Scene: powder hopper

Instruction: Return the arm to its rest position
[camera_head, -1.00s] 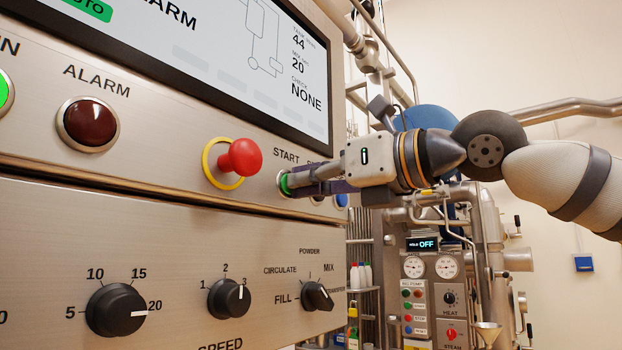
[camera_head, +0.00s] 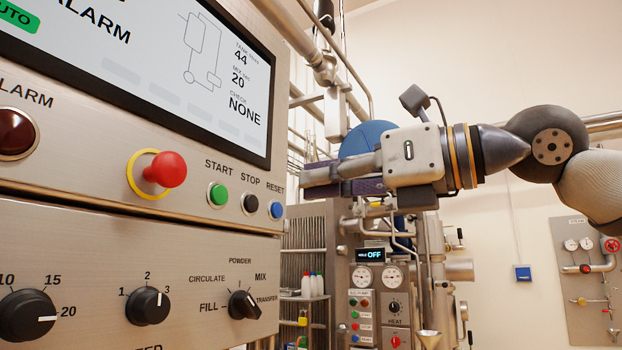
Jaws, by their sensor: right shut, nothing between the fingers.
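My right gripper (camera_head: 312,182) is shut and empty. Its arm comes in from the right, and the fingers point left toward the control panel (camera_head: 110,252). The fingertips are apart from the panel, to the right of its edge in the picture. The green START button (camera_head: 218,195), black STOP button (camera_head: 251,203) and blue RESET button (camera_head: 276,210) are all in plain sight. The screen (camera_head: 170,62) shows 44, 20 and NONE. My left gripper is not in view.
A red emergency knob (camera_head: 166,169) sticks out from the panel. Black rotary knobs sit below, including the mode selector (camera_head: 243,305). Behind my gripper stand steel pipes and a second control box (camera_head: 378,300). The wall at right is mostly open.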

